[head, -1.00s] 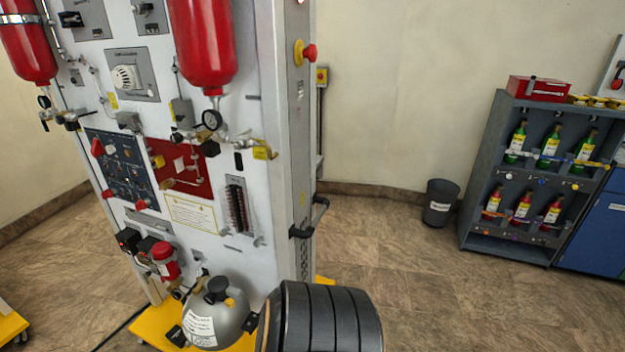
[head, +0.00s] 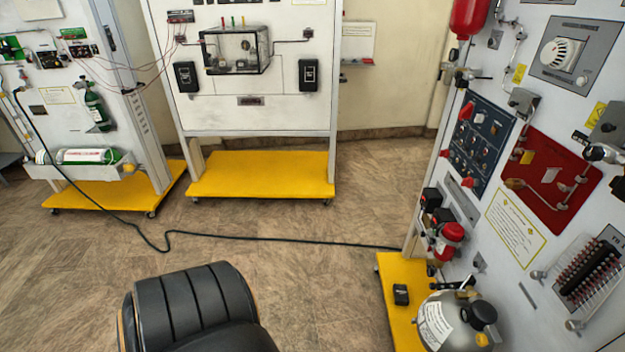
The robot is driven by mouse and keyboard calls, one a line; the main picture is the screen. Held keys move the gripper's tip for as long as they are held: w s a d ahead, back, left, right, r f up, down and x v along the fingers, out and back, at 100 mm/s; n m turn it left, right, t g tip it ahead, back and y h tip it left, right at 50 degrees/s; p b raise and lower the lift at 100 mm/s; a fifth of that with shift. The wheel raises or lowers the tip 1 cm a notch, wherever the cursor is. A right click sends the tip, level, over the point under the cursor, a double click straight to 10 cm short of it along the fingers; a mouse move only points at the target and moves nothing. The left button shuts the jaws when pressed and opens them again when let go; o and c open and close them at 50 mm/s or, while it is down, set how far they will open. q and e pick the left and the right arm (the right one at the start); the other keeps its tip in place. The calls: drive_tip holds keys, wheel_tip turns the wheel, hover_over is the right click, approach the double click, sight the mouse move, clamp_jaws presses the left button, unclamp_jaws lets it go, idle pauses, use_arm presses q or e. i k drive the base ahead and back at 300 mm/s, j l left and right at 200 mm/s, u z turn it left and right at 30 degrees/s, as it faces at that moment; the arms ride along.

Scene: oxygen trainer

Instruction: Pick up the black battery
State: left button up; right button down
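Several small black boxes show in the head view, and I cannot tell for sure which is the battery. One small black block (head: 401,294) lies on the yellow base of the right-hand panel, beside the grey round tank (head: 446,322). Two black boxes are mounted at that panel's left edge, an upper one (head: 430,199) and a lower one (head: 442,217), just above a red-capped fitting (head: 447,240). Two larger black boxes hang on the middle panel, one at left (head: 186,77) and one at right (head: 308,75). Neither of my grippers is in view.
The right-hand trainer panel (head: 519,226) stands close. The middle panel's yellow base (head: 262,175) and the left stand's yellow base (head: 95,197) are farther back. A black cable (head: 280,240) runs across the floor (head: 300,280) to the right-hand panel.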

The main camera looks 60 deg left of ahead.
sight(400, 296)
drive_tip(key=u, duration=0.8)
drive_tip(key=z, duration=0.65)
drive_tip(key=i+j+z, duration=0.1)
drive_tip(key=j+z, duration=1.5)
drive_tip(key=j, duration=0.15)
